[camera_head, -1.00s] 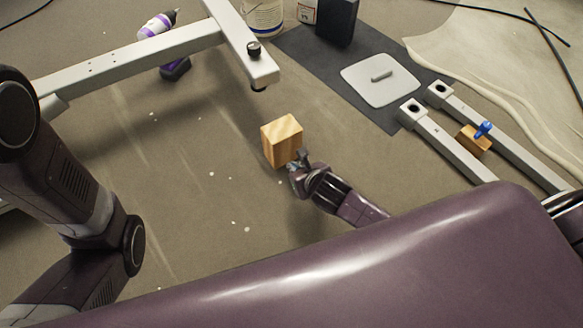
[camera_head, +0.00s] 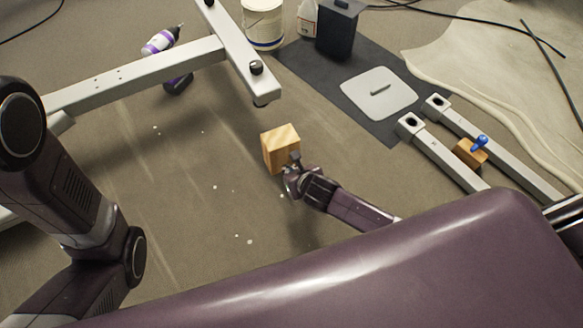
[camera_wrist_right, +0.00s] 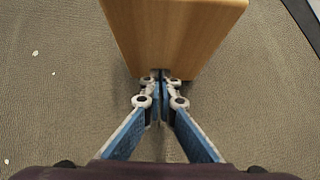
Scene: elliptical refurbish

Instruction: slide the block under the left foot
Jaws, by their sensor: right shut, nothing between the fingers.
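A wooden block (camera_head: 281,148) stands upright on the floor, just nearer to me than the end foot (camera_head: 262,101) of a pale metal frame (camera_head: 150,72). A gap of floor shows between block and foot. My right gripper (camera_head: 291,172) is shut and empty at the near side of the block. In the right wrist view, its closed fingertips (camera_wrist_right: 161,76) meet the lower edge of the block's near face (camera_wrist_right: 172,38) and appear to touch it. My left arm shows at the left of the head view, but its gripper is out of view.
A purple-and-white bottle (camera_head: 162,40) lies beyond the frame's beam. A white bucket (camera_head: 263,22) and a dark bin (camera_head: 338,30) stand at the back. A dark mat (camera_head: 325,85) carries a pale plate (camera_head: 379,93). Pale metal legs (camera_head: 445,152) lie right.

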